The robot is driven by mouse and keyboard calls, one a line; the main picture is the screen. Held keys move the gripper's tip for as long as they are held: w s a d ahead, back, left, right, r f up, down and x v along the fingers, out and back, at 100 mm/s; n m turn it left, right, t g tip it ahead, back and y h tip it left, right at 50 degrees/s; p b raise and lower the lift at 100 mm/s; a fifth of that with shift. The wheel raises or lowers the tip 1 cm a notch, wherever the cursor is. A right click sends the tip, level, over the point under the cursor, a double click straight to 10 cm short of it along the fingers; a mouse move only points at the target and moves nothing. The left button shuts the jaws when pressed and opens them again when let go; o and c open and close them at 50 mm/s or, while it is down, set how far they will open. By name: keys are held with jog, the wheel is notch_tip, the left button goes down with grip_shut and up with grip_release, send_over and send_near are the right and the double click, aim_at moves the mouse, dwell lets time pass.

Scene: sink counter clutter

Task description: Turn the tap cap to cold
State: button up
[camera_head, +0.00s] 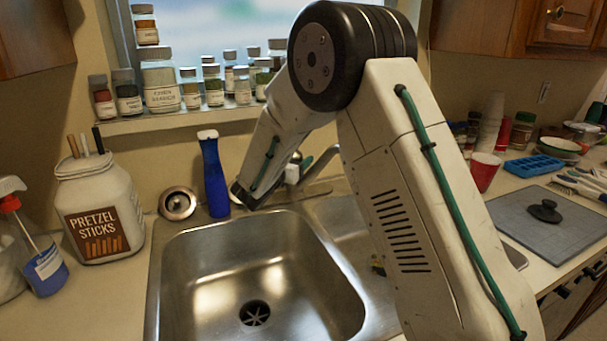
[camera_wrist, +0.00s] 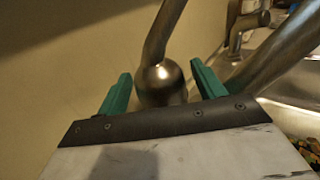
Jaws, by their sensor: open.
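The tap cap (camera_wrist: 162,84) is a rounded metal dome with a lever (camera_wrist: 165,32) rising from its top. In the wrist view it sits between the two green fingers of my gripper (camera_wrist: 162,90). The fingers are open, one on each side, with a gap to the dome on the right; I cannot tell if the left finger touches. The tap spout (camera_wrist: 290,52) slants up to the right of the gripper. In the head view the spout (camera_head: 322,162) shows behind the sink, and my arm hides most of the tap and gripper.
A steel sink (camera_head: 205,245) lies in front of the tap. A blue bottle (camera_head: 214,180) and a round metal strainer (camera_head: 178,203) stand left of my wrist. A pretzel jar (camera_head: 98,210) is further left. Spice jars (camera_head: 160,85) line the sill above.

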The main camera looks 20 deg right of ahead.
jog(key=shift+g, duration=0.3)
jog(key=m+g+h, duration=0.1)
jog(key=m+g, duration=0.1)
jog(key=m+g+h, duration=0.2)
jog(key=shift+a+f+g, duration=0.15)
jog(key=shift+g, duration=0.25)
jog(key=v, duration=0.8)
jog(key=s+d+f+m+g+y, duration=0.35)
jog(key=s+f+m, duration=0.2)
jog(key=s, duration=0.45)
jog(key=s+r+m+g+y, duration=0.1)
jog(key=s+m, duration=0.3)
jog(key=s, duration=0.5)
jog(key=s+d+r+m+g+y, duration=0.1)
jog(key=s+m+g+y, duration=0.3)
jog(key=s, duration=0.6)
jog(key=shift+d+r+y, duration=0.2)
jog(key=shift+r+y, duration=0.15)
jog(key=shift+r, duration=0.15)
jog(key=shift+g, duration=0.25)
